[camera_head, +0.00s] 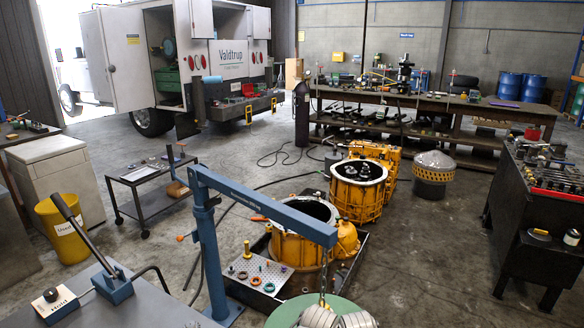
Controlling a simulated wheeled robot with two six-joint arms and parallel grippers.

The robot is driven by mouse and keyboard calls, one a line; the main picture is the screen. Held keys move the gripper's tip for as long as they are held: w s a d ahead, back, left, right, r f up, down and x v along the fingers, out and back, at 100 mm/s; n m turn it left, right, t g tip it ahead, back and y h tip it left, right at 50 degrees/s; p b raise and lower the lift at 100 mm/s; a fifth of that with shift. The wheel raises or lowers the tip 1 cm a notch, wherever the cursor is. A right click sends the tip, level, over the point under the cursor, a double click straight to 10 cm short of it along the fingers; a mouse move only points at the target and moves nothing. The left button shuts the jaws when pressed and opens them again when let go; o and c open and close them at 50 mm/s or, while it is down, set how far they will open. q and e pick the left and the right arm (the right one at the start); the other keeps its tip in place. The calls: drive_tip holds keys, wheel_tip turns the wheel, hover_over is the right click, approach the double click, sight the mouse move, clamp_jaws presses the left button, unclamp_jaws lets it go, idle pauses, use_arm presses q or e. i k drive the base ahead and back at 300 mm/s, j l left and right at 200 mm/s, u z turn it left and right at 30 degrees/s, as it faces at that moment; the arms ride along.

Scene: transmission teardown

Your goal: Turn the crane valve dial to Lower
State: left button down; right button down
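A small white box with a round black dial (51,294) sits on the grey bench top at the lower left. It is too small to read which way the dial points. A blue pump base with a long dark lever (84,241) stands beside it to the right. The blue crane (260,205) has its post in the lower middle, and its boom reaches right. A chain or hook (323,292) hangs from the boom end above grey ribbed metal parts (335,319) over a round green surface (283,314). Neither of my grippers shows.
Yellow transmission housings (357,199) stand mid-floor, one in a black tray with a perforated plate (258,271). A yellow bin (66,228), a cart (150,171) and a black workbench (530,215) stand around. A dark hose runs from the pump.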

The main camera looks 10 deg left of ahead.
sight(51, 294)
drive_tip(key=k, duration=0.9)
drive_tip(key=k+j, duration=0.15)
drive_tip(key=j, duration=0.2)
drive_tip(key=k+j+z, duration=0.1)
drive_tip(key=j, duration=0.25)
drive_tip(key=k+j, duration=0.2)
drive_tip(key=j+z, duration=0.1)
drive_tip(key=j, duration=0.95)
drive_tip(key=k+j+z, duration=0.1)
drive_tip(key=j, duration=0.95)
drive_tip(key=i+j, duration=0.1)
drive_tip(key=j, duration=0.8)
drive_tip(key=i+j+z, duration=0.15)
drive_tip(key=j, duration=0.75)
drive_tip(key=i+j, duration=0.1)
drive_tip(key=j, duration=0.8)
drive_tip(key=i+j, duration=0.15)
drive_tip(key=j, duration=0.2)
drive_tip(key=i+j, duration=0.15)
drive_tip(key=j, duration=0.15)
drive_tip(key=i+j+z, duration=0.1)
drive_tip(key=j, duration=0.25)
drive_tip(key=i+j, duration=0.2)
drive_tip(key=j, duration=0.15)
drive_tip(key=i+j, duration=0.15)
drive_tip(key=j, duration=0.15)
